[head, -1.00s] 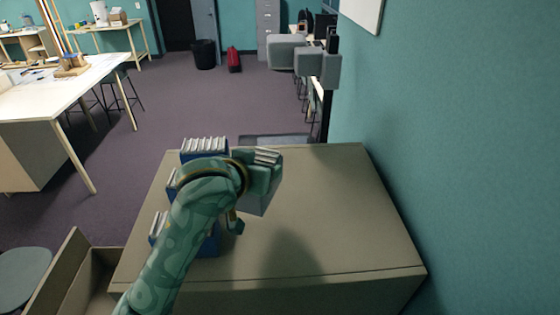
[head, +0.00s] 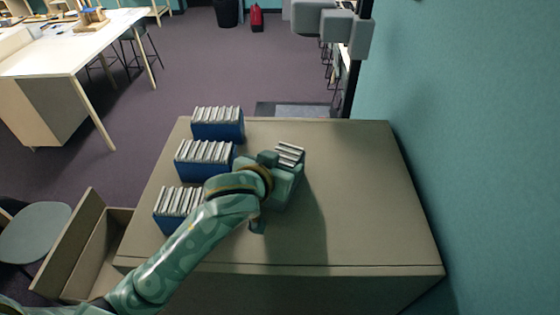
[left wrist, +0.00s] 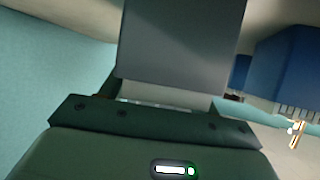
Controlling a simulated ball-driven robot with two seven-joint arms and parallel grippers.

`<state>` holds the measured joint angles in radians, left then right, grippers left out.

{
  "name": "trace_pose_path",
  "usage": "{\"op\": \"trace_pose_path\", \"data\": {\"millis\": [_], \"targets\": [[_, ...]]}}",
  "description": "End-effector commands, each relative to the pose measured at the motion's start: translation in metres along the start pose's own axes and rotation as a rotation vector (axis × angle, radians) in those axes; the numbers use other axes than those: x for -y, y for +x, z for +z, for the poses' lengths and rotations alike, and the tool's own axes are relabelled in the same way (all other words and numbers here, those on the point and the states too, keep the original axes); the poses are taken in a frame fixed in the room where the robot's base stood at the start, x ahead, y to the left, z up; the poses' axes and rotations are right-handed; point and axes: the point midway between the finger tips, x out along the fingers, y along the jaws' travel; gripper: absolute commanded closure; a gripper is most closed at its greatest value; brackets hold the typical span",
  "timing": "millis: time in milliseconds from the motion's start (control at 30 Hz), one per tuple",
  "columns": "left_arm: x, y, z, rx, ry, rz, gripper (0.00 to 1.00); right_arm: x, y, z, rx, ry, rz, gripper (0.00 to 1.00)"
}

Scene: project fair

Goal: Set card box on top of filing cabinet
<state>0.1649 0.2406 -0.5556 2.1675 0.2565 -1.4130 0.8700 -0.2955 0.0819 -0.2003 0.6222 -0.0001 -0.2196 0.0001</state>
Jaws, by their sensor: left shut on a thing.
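The card box (head: 290,153) is grey with a row of pale cards along its top. My left gripper (head: 281,178) is shut on it over the top of the filing cabinet (head: 360,205), right of the blue card boxes. The gripper and wrist hide much of the box in the head view. In the left wrist view, the box's plain grey side (left wrist: 180,40) fills the space in front of the gripper. I cannot tell whether its bottom touches the cabinet top. My right gripper is not in view.
Three blue card boxes (head: 205,160) stand along the cabinet's left side; blue also shows in the left wrist view (left wrist: 292,65). The cabinet's right half is bare, beside a teal wall (head: 480,140). An open drawer (head: 100,255) juts out at left, near a round stool (head: 35,232).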

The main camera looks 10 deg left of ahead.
Motion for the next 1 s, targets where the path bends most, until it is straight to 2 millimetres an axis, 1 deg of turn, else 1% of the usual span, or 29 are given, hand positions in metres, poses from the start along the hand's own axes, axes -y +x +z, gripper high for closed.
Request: {"op": "trace_pose_path", "data": {"millis": [33, 67, 100, 133, 367, 467, 567, 700, 800, 900, 1000], "targets": [[0.000, 0.001, 0.001, -0.001, -0.001, 0.000, 0.71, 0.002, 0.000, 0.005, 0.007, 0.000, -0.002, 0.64], [0.000, 0.001, 0.001, -0.001, -0.001, 0.000, 0.30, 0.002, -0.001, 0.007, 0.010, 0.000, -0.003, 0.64], [0.000, 0.001, 0.001, -0.001, -0.001, 0.000, 0.19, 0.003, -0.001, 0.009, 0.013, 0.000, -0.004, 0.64], [0.000, 0.001, 0.001, -0.001, -0.001, 0.000, 0.17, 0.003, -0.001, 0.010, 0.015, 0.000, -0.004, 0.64], [0.000, 0.001, 0.000, -0.001, -0.001, 0.000, 0.17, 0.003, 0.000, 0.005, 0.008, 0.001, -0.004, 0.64], [0.000, -0.002, -0.004, -0.002, 0.000, 0.001, 0.17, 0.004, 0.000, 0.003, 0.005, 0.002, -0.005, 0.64], [-0.001, -0.017, -0.002, -0.001, -0.004, 0.003, 0.17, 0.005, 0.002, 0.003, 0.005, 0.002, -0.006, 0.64], [-0.001, -0.045, -0.002, 0.001, -0.004, 0.004, 0.17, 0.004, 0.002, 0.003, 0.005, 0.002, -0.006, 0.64], [-0.001, -0.061, -0.003, 0.001, -0.004, 0.003, 0.17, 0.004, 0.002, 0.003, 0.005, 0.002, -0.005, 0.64], [0.000, -0.072, -0.003, 0.001, -0.003, 0.002, 0.17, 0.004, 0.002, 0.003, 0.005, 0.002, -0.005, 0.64], [0.000, -0.076, -0.003, 0.002, -0.001, 0.001, 0.17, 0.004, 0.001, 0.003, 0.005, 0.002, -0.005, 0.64]]}}
